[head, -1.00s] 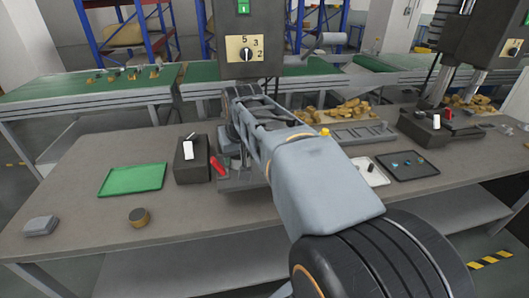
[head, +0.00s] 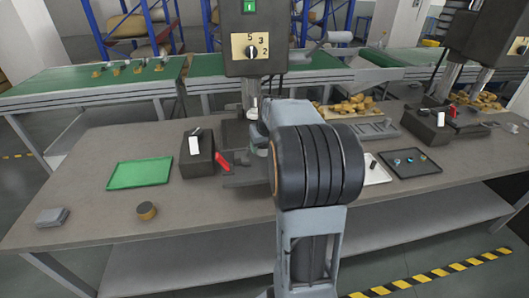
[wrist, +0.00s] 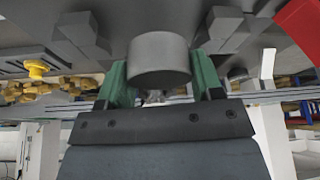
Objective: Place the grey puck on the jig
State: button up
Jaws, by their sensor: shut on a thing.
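The grey puck (wrist: 158,58) is a plain short cylinder, held between the green fingers of my gripper (wrist: 158,85) in the wrist view. My gripper is shut on it. A grey metal fixture (head: 245,178), which seems to be the jig, sits at the press base and is partly hidden by my arm. In the wrist view angular grey blocks (wrist: 84,32) flank the puck on both sides. I cannot tell whether the puck touches the fixture.
The press head (head: 253,40) hangs above the work area. A black box (head: 197,160) with a white switch and a red lever (head: 222,163) stand left of the fixture. A green tray (head: 140,173), a brown-sided puck (head: 147,210) and grey plates (head: 52,216) lie further left.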

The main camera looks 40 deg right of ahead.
aim_at(264, 153)
jog(key=f, duration=0.3)
jog(key=shift+w+d+f, duration=0.15)
jog(key=shift+w+d, duration=0.05)
jog(key=shift+d, duration=0.15)
jog(key=shift+f, duration=0.3)
jog(key=shift+f, duration=0.15)
jog(key=o, duration=0.9)
jog(key=shift+c, duration=0.2)
